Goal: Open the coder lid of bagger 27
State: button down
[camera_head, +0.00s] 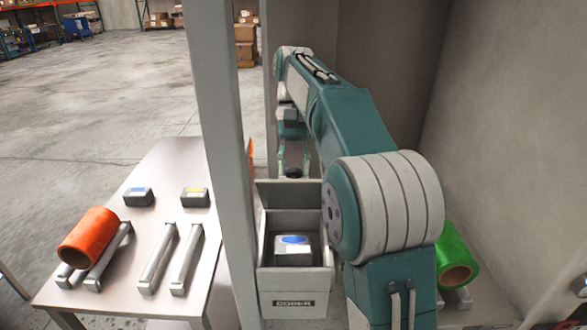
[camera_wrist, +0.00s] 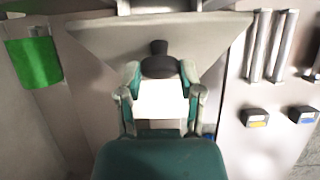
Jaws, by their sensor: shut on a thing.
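The coder (camera_head: 295,303) is a grey box with a label on its front, standing beside a grey post. Its lid (camera_head: 288,194) is raised at the back edge, so the box is open at the top. A block with a blue oval top (camera_head: 293,247) sits inside. My gripper (camera_head: 293,165) is behind the raised lid, shut on its dark knob (camera_head: 293,174). In the wrist view the knob (camera_wrist: 158,62) is between the fingertips of my gripper (camera_wrist: 160,76), and the lid (camera_wrist: 100,40) spreads behind it. The hinge is not clear to see.
A grey post (camera_head: 222,130) stands left of the coder. A table (camera_head: 150,190) at left bears an orange roll (camera_head: 90,237), metal bars and two small blocks, blue-topped (camera_head: 138,197) and yellow-topped (camera_head: 195,197). A green roll (camera_head: 457,262) lies at right beside the wall.

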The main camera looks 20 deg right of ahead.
jog(key=shift+f, duration=0.2)
jog(key=shift+c, duration=1.3)
grip_release()
jog(key=shift+w, duration=0.15)
